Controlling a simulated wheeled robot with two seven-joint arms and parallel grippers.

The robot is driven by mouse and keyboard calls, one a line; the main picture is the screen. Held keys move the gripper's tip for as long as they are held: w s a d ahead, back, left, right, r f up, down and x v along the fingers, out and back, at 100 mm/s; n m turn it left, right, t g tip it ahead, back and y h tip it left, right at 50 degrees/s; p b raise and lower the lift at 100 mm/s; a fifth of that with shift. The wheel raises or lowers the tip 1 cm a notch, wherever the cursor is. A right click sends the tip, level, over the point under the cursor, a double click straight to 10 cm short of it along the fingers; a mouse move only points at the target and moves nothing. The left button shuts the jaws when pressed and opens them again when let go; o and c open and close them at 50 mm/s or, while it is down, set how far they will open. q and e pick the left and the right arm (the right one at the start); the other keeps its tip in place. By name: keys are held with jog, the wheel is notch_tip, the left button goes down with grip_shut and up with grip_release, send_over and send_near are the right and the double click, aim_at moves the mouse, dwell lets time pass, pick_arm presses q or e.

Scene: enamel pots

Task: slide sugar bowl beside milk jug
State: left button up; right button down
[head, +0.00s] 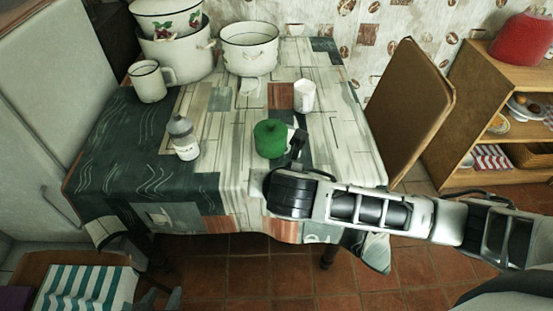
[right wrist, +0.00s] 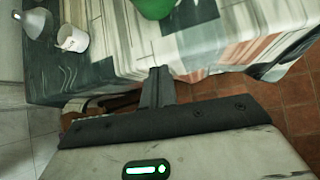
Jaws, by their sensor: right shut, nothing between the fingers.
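The green lidded sugar bowl (head: 270,140) stands near the middle of the table; its lower part shows at the top of the right wrist view (right wrist: 154,8). A grey vessel with a narrowing top (head: 180,126), which I take for the milk jug, stands to its left, with a gap between them. It also shows in the right wrist view (right wrist: 34,22). My right gripper (head: 298,144) is shut and empty, close to the bowl's right side; I cannot tell whether it touches. My left gripper (head: 158,297) is low at the bottom left, off the table, its fingers apart.
A small white lettered pot (head: 187,152) stands in front of the grey vessel. A white cup (head: 304,95) is behind the bowl. A white mug (head: 148,82) and large pots (head: 249,50) stand at the back. The cloth between bowl and grey vessel is clear. A chair (head: 408,95) stands right.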

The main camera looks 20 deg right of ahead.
aim_at(275, 154)
jog(key=shift+n+h, duration=0.6)
jog(key=shift+n, duration=0.2)
jog(key=x, duration=0.3)
jog(key=d+b+x, duration=0.1)
jog(key=x, duration=0.2)
jog(key=r+x, duration=0.1)
jog(key=x, duration=0.2)
jog(key=shift+w+d+f, duration=0.3)
jog(key=shift+w+f, duration=0.05)
jog(key=shift+w, duration=0.2)
jog(key=w, duration=0.3)
jog(key=shift+w+d, duration=0.15)
jog(key=shift+d, duration=0.2)
jog(key=shift+w+d, duration=0.1)
jog(key=shift+w, duration=0.3)
